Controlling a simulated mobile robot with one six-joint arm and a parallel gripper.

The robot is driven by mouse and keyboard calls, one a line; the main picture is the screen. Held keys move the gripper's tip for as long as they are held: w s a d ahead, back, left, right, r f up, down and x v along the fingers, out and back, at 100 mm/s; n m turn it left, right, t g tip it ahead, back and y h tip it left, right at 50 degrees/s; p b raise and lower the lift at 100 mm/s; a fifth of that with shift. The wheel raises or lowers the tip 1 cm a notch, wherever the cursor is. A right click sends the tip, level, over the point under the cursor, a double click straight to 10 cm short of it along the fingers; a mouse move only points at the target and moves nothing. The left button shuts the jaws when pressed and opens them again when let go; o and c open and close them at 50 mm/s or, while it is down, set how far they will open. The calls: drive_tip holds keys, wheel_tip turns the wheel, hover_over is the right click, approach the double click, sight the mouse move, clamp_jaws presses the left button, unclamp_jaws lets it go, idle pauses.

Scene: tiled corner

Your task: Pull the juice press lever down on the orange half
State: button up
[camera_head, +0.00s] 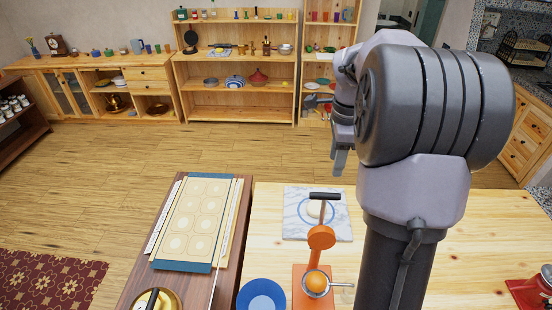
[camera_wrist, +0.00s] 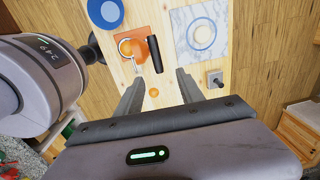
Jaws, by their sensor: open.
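The orange juice press (camera_head: 320,237) stands on the light wooden table, and it also shows in the wrist view (camera_wrist: 140,32). Its lever ends in a black handle (camera_head: 325,196), which is raised; the handle (camera_wrist: 155,55) shows in the wrist view just beyond my fingertips. A round orange piece (camera_head: 316,281), apparently the orange half, sits in the press's metal cup. My gripper (camera_head: 340,160) is above the table, up and slightly right of the lever. In the wrist view my gripper (camera_wrist: 160,75) is open, with nothing visible between its fingers.
A marble board (camera_head: 340,215) with a blue ring lies behind the press. A blue plate (camera_head: 262,295) is at its left. A small orange item (camera_wrist: 153,92) and a grey block (camera_wrist: 215,78) are on the table. A dark wooden table with a patterned tray (camera_head: 215,267) stands left.

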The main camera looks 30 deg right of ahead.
hover_over(334, 198)
wheel_tip(334, 198, down, 6)
drive_tip(key=shift+f+b, duration=0.25)
drive_tip(key=shift+b, duration=0.1)
drive_tip(key=f, duration=0.6)
drive_tip(key=w+f, duration=0.1)
drive_tip(key=f, duration=0.3)
drive_tip(key=shift+d+f, duration=0.1)
drive_tip(key=shift+d, duration=0.05)
drive_tip(key=shift+w+f, duration=0.15)
drive_tip(key=shift+f, duration=0.15)
clamp_jaws()
